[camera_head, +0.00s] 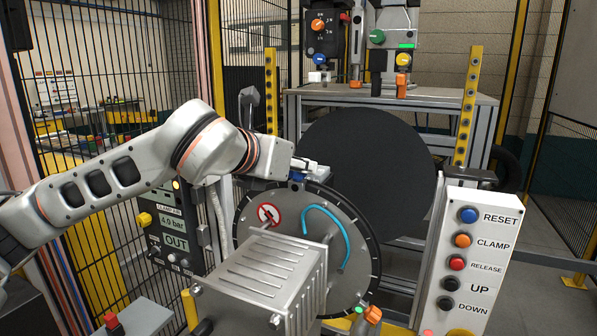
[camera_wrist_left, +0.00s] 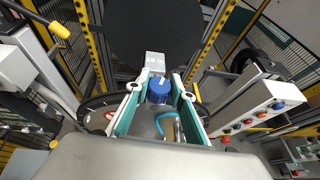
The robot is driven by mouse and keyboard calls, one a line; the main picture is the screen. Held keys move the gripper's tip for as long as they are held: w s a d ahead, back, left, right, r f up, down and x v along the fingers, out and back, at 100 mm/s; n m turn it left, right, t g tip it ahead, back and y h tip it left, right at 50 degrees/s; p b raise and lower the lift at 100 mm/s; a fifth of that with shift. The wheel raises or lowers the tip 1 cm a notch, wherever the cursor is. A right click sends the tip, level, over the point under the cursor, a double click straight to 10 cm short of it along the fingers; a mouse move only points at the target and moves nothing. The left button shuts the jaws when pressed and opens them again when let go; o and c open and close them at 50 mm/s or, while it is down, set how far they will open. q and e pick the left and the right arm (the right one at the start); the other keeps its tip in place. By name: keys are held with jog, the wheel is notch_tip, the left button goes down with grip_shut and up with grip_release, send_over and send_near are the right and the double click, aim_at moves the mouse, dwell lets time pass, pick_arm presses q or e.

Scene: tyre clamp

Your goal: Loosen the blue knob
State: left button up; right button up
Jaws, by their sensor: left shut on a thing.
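The blue knob (camera_wrist_left: 158,90) has a pale mark on top and sits between the two fingers of my left gripper (camera_wrist_left: 158,98) in the left wrist view. The gripper is shut on it, with one finger on each side. In the head view my left arm comes in from the left, and its gripper (camera_head: 308,170) is at the top rim of the round black-edged wheel (camera_head: 290,225). Only a small bit of the blue knob (camera_head: 297,177) shows there below the gripper; the rest is hidden. My right gripper is in neither view.
A white button panel (camera_head: 482,260) stands at the right, with RESET, CLAMP, RELEASE, UP and DOWN labels. A dark pressure panel (camera_head: 173,228) reading 4.9 bar stands behind my left arm. A ribbed metal housing (camera_head: 265,280) is in front of the wheel. A large black disc (camera_head: 365,170) is behind it.

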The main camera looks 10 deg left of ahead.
pick_arm(q)
jog(key=shift+f, duration=0.1)
dwell(0.3)
jog(key=o, duration=1.1)
jog(key=shift+s, duration=0.1)
jog(key=v, duration=1.2)
jog(key=shift+d, duration=0.1)
